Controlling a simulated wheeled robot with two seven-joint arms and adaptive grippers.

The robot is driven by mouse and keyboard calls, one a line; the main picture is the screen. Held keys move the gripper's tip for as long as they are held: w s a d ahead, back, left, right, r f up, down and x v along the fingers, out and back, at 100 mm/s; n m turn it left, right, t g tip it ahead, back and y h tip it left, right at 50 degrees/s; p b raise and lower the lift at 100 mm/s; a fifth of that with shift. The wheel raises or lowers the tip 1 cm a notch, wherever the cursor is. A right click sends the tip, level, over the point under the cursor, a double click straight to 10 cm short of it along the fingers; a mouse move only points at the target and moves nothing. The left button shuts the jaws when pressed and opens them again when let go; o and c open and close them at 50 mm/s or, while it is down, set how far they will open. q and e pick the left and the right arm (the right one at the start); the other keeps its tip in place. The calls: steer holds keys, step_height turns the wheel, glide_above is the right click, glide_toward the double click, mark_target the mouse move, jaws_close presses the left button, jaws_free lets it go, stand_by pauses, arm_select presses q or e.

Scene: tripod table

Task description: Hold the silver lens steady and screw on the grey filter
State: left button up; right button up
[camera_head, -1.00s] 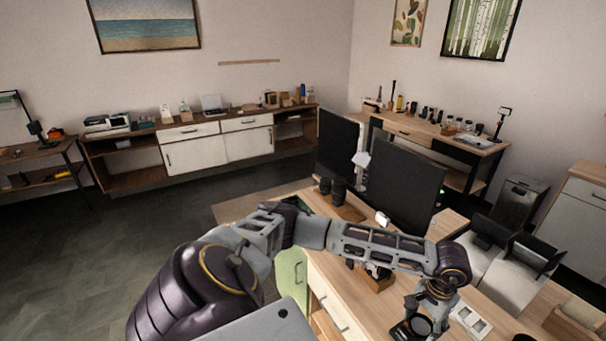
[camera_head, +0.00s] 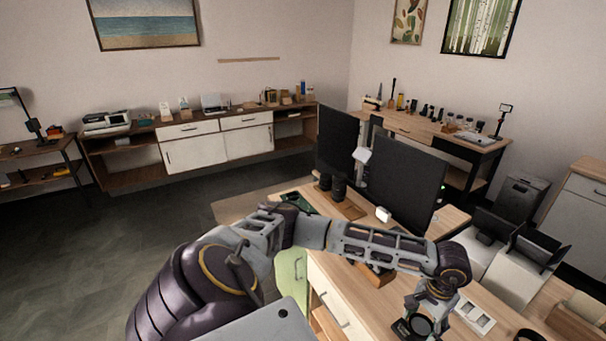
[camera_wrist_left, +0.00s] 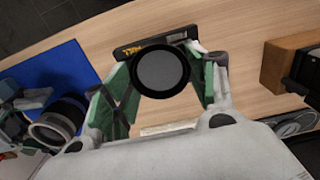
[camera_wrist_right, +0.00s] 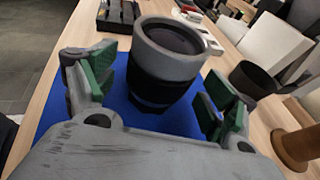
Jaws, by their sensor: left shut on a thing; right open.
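The grey filter (camera_wrist_left: 162,72), a round grey disc with a black rim, is between the fingers of my left gripper (camera_wrist_left: 160,82) in the left wrist view. That gripper is shut on it. In the head view the filter (camera_head: 419,325) is at the lower right, held by my left gripper (camera_head: 425,310). The silver lens (camera_wrist_right: 170,52), with a black lower barrel, stands on a blue mat (camera_wrist_right: 55,123) in the right wrist view. My right gripper (camera_wrist_right: 155,100) is open, its fingers on either side of the lens's near side. The lens (camera_wrist_left: 62,120) also shows at left in the left wrist view.
A black case with yellow lettering (camera_wrist_left: 150,46) lies beyond the filter in the left wrist view. A wooden block (camera_wrist_left: 285,62) is at right. In the right wrist view, a dark cup-like ring (camera_wrist_right: 252,80) and a wooden spool-like thing (camera_wrist_right: 296,148) stand right of the lens.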

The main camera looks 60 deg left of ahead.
steer(key=shift+w+a+f, duration=0.2)
steer(key=shift+a, duration=0.4)
steer(key=c, duration=0.8)
arm_select(q)
steer(key=w+d+r+m, duration=0.2)
steer(key=w+d+r, duration=0.1)
steer(key=d, duration=0.8)
steer(key=w+d+r+m, duration=0.2)
steer(key=d+r, duration=0.4)
steer(key=d, duration=0.4)
steer(key=shift+w+d+m, duration=0.3)
steer(key=shift+w+d, duration=0.1)
